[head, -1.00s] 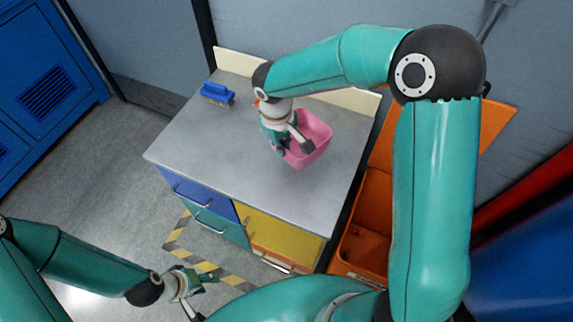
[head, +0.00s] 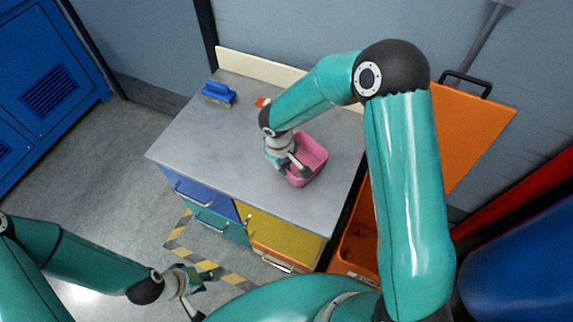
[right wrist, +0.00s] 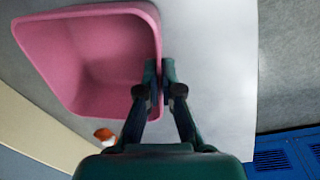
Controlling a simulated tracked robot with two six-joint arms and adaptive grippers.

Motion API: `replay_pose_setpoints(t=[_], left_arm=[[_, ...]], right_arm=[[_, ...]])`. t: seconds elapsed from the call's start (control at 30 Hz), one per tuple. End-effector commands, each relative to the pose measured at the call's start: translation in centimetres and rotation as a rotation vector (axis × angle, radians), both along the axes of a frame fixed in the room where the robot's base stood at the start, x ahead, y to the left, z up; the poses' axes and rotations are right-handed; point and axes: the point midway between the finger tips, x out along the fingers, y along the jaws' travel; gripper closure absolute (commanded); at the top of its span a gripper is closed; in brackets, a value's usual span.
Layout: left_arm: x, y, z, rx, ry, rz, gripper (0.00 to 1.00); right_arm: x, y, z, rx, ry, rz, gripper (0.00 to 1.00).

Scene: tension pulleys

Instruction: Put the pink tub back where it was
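The pink tub (head: 314,152) is over the right part of the grey worktop (head: 200,140), its open top showing. I cannot tell whether it touches the surface. My right gripper (head: 300,168) is at the tub's left wall. In the right wrist view the fingers (right wrist: 160,72) stand close together on either side of the wall of the tub (right wrist: 85,60), shut on it. The tub looks empty there. My left gripper (head: 200,293) is open and empty, low at the left, away from the worktop.
A blue brush (head: 218,94) lies at the worktop's back left. A small orange-and-white thing (head: 262,102) is near the back edge; it also shows in the right wrist view (right wrist: 105,134). An orange bin (head: 357,245) with a raised lid (head: 470,130) stands right. The worktop's front left is clear.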

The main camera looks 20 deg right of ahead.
Motion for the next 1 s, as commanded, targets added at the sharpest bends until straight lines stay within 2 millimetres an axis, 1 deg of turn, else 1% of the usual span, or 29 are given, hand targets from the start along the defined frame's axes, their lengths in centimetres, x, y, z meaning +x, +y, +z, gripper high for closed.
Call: replay_pose_setpoints(t=[0.1, 0.2, 0.27, 0.3, 0.57, 0.7, 0.77, 0.87, 1.0], left_arm=[[0.0, 0.0, -0.4, 0.000, 0.000, 0.000, 0.60], [0.0, 0.0, -0.2, 0.000, 0.000, 0.000, 0.60], [0.0, 0.0, -0.2, 0.000, 0.000, 0.000, 0.60], [0.0, 0.0, -0.2, 0.000, 0.000, 0.000, 0.60], [0.0, 0.0, -0.2, 0.000, 0.000, 0.000, 0.60], [0.0, 0.0, 0.0, 0.000, 0.000, 0.000, 0.60], [0.0, 0.0, 0.0, 0.000, 0.000, 0.000, 0.60], [0.0, 0.0, -0.1, 0.000, 0.000, 0.000, 0.60], [0.0, 0.0, -0.3, 0.000, 0.000, 0.000, 0.60]], right_arm=[[0.0, 0.0, -0.3, 0.000, 0.000, 0.000, 1.00], [0.0, 0.0, -0.1, 0.000, 0.000, 0.000, 0.82], [0.0, 0.0, -0.1, 0.000, 0.000, 0.000, 0.72], [0.0, 0.0, -0.1, 0.000, 0.000, 0.000, 0.69], [0.0, -0.1, -0.1, 0.000, 0.000, -0.001, 0.69], [0.0, 0.0, 0.4, -0.001, -0.001, -0.001, 0.69], [0.0, 0.0, 1.0, -0.001, -0.003, -0.001, 0.69], [0.0, 0.2, 2.5, 0.000, -0.005, -0.002, 0.69], [-0.1, 0.4, 5.4, 0.000, -0.006, 0.000, 0.69]])
